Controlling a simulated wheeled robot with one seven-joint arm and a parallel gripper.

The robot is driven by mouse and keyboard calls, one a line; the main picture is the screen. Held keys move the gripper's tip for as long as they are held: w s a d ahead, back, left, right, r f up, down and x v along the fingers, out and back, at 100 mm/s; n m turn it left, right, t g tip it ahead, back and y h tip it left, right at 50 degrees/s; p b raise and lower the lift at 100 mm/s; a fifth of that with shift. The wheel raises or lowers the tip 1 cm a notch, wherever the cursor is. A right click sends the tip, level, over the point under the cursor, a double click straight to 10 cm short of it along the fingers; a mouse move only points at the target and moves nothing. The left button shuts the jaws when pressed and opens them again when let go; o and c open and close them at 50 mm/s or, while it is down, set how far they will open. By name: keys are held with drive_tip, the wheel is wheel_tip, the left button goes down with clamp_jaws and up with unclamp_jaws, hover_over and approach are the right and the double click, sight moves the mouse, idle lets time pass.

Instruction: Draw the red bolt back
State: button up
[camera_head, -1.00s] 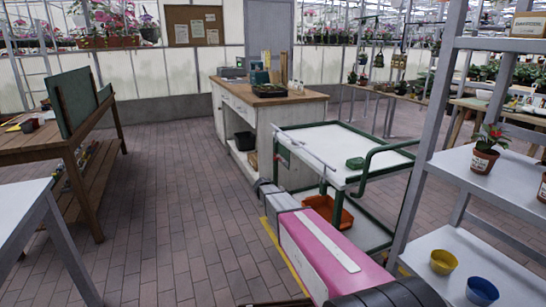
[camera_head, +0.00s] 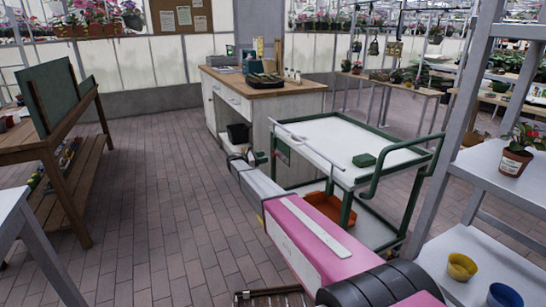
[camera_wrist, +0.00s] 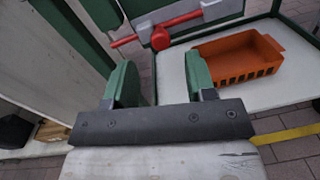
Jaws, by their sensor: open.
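The red bolt (camera_wrist: 184,21) is a red rod with a round red knob (camera_wrist: 160,38), on a pale plate at the top middle of the wrist view. I cannot make it out in the head view, where my arm and the trolley's side are in the way. My gripper (camera_wrist: 158,72) has two green-padded fingers spread apart, with nothing between them. In the wrist view the knob shows just beyond the gap between the fingertips, apart from both. In the head view my gripper (camera_head: 243,158) is small, by the trolley's left end.
A green-framed trolley (camera_head: 345,139) with a white top holds a small green object. An orange bin (camera_wrist: 238,57) stands on its lower shelf. A wooden-topped cabinet (camera_head: 262,92) stands behind, a grey shelf rack at right. Brick floor at left is clear.

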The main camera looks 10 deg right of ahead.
sight(273, 155)
drive_tip(key=x, duration=0.6)
drive_tip(key=shift+d, duration=0.25)
